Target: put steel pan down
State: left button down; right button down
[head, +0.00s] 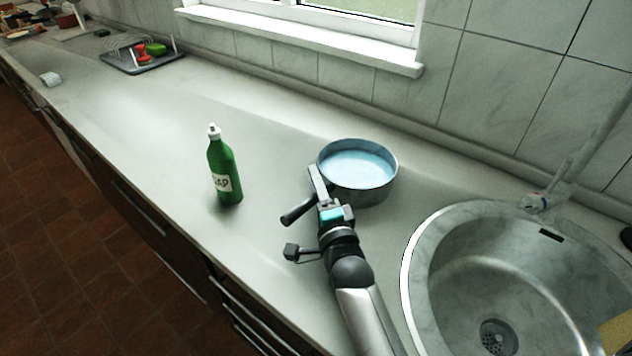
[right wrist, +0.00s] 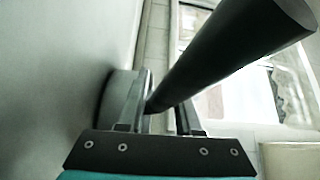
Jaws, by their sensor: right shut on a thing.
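The steel pan (head: 378,196) is round with a pale blue inside and a dark handle (head: 297,211). It is upright at or just above the counter, left of the sink; I cannot tell whether its base touches. My right gripper (head: 322,200) is at the pan's near left side, shut on the handle. In the right wrist view the dark handle (right wrist: 235,50) passes between the fingers, and part of the pan's side (right wrist: 117,95) shows behind them. My left gripper is in neither view.
A green soap bottle (head: 225,172) stands on the counter (head: 150,110) left of the pan. A steel sink (head: 412,250) lies to the right, with a faucet (head: 537,202). A dish rack (head: 140,62) is far left. The counter between bottle and rack is mostly clear.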

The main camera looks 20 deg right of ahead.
jog(key=shift+r, duration=0.35)
jog(key=c, duration=1)
grip_release()
jog(key=shift+f, duration=0.4)
jog(key=o, duration=0.4)
jog(key=s, duration=0.4)
jog(key=s+a+p, duration=0.1)
jog(key=s, duration=0.7)
jog(key=shift+a+f, duration=0.15)
jog(key=shift+f, duration=0.2)
